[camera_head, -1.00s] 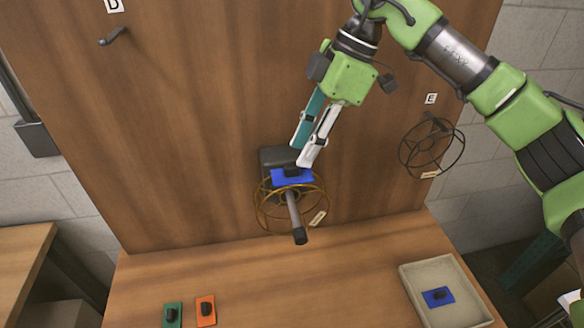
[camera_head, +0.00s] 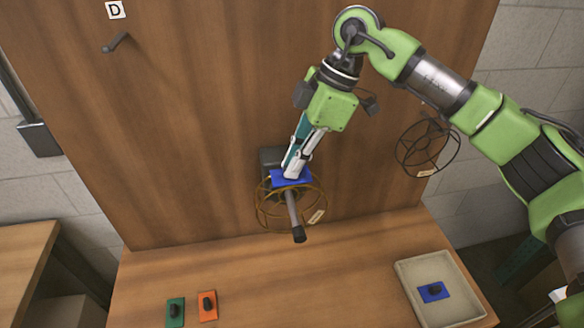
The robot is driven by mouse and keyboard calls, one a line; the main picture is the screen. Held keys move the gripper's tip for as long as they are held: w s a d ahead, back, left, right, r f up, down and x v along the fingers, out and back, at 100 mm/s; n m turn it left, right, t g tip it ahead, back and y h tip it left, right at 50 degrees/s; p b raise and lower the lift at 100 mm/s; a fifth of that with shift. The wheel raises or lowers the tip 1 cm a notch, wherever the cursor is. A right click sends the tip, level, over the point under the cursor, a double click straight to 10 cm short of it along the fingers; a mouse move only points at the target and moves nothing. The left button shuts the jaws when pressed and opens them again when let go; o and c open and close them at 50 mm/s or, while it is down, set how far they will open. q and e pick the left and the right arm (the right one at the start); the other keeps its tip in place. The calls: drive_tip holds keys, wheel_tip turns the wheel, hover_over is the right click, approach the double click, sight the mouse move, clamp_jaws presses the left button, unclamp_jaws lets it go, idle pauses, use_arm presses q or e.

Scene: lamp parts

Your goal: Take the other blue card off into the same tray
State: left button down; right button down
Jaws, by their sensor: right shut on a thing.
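A blue card (camera_head: 304,180) lies at the lamp fixture on the upright wooden board, above a brass wire cage (camera_head: 264,212) and a grey rod (camera_head: 297,232). My right gripper (camera_head: 291,174) reaches down from above and is shut on this card's dark knob, which its fingers hide. I cannot tell whether the card is clear of the fixture. Another blue card (camera_head: 426,293) with a black knob lies in the beige tray (camera_head: 472,306) at the right of the table. My left gripper is not in view.
A green card (camera_head: 175,322) and an orange card (camera_head: 208,315) lie at the table's front left. A dark wire cage (camera_head: 403,152) hangs on the board at right. An empty hook (camera_head: 115,43) sits under label D. The table middle is clear.

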drive_tip(key=shift+r, duration=0.65)
drive_tip(key=s+a+r+b, duration=0.4)
drive_tip(key=s+r+b, duration=0.4)
drive_tip(key=s+r, duration=0.4)
drive_tip(key=w+d+f+m+t+h, duration=0.1)
drive_tip(key=d+f+m+t+h, duration=0.4)
drive_tip(key=d+f+m, duration=1.4)
drive_tip(key=d+m, duration=0.3)
drive_tip(key=m, duration=0.1)
drive_tip(key=shift+w+d+f+m+h, duration=0.25)
drive_tip(key=shift+w+m+h, duration=0.05)
drive_tip(key=shift+w+h, duration=0.1)
